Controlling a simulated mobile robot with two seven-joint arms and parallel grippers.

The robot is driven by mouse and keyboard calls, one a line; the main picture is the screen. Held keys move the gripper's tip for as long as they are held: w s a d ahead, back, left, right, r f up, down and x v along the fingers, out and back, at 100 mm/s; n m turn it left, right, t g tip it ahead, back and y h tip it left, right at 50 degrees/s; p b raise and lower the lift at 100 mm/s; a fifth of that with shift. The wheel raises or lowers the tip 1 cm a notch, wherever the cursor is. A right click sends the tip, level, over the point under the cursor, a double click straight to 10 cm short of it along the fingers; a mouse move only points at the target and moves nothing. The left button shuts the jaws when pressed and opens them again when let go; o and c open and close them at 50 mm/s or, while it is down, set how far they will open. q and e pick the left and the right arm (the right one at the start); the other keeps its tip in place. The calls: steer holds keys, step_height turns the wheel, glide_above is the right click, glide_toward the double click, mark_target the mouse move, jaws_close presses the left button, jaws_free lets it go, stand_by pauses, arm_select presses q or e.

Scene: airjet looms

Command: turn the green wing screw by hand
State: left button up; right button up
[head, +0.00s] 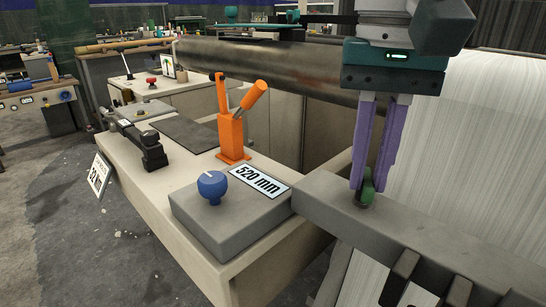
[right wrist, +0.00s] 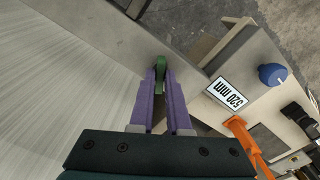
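The green wing screw (head: 367,194) stands on the grey beam (head: 425,232) at the right of the head view. My right gripper (head: 369,184) reaches down from above, and its two purple fingers are closed on the screw from both sides. In the right wrist view the green wing screw (right wrist: 160,64) shows between the fingertips of my right gripper (right wrist: 161,76). The fingers cover part of the screw, so its exact turn angle is hard to tell. My left gripper is not in view.
A grey box with a blue knob (head: 212,187) and a "520 mm" label (head: 259,182) stands left of the beam. An orange lever bracket (head: 233,135) rises behind it. A dark roller (head: 280,68) runs behind, and white warp sheet (head: 460,150) fills the right.

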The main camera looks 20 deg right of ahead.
steer(key=o, duration=0.4)
steer(key=shift+r, duration=0.1)
step_height(320, 180, up, 6)
steer(key=p, duration=0.4)
